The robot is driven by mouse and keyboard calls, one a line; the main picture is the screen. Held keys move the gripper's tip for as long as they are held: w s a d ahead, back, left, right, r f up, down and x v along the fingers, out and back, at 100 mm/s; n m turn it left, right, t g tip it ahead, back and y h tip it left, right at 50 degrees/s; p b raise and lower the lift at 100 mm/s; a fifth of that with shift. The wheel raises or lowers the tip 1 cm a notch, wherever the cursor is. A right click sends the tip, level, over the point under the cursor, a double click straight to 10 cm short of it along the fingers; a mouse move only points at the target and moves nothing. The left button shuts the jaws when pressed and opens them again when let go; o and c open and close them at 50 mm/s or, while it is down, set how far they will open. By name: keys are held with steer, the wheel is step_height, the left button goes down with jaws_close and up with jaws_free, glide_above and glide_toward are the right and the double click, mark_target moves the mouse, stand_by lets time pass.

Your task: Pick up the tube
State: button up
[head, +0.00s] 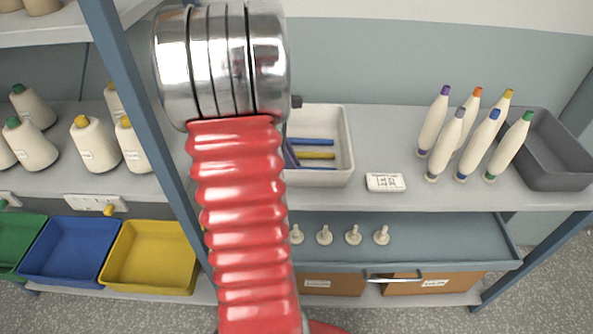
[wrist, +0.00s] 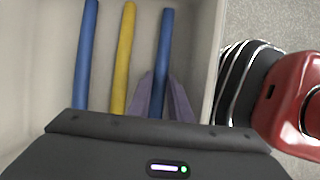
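Three tubes lie side by side in a white tray (head: 345,150): a blue tube (head: 312,141) at the back, a yellow tube (head: 317,155) in the middle, and a blue one in front. The wrist view shows the back blue tube (wrist: 87,50) at left, the yellow tube (wrist: 124,55) in the middle and the front blue tube (wrist: 165,45) at right. My gripper's (wrist: 162,85) purple-grey fingers stand on either side of the front blue tube, very close to it. Whether they press on it I cannot tell. My red arm hides the tray's left part in the head view.
Right of the tray lie a white labelled box (head: 385,182), several upright bobbins (head: 463,140) with coloured tips and a grey bin (head: 552,150). A blue shelf post (head: 150,120) stands left of my arm. Pegs (head: 353,235) stand on the lower shelf.

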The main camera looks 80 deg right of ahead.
jaws_close()
step_height(320, 180, up, 10)
stand_by(0.6)
steer(key=shift+s, duration=0.15)
stand_by(0.5)
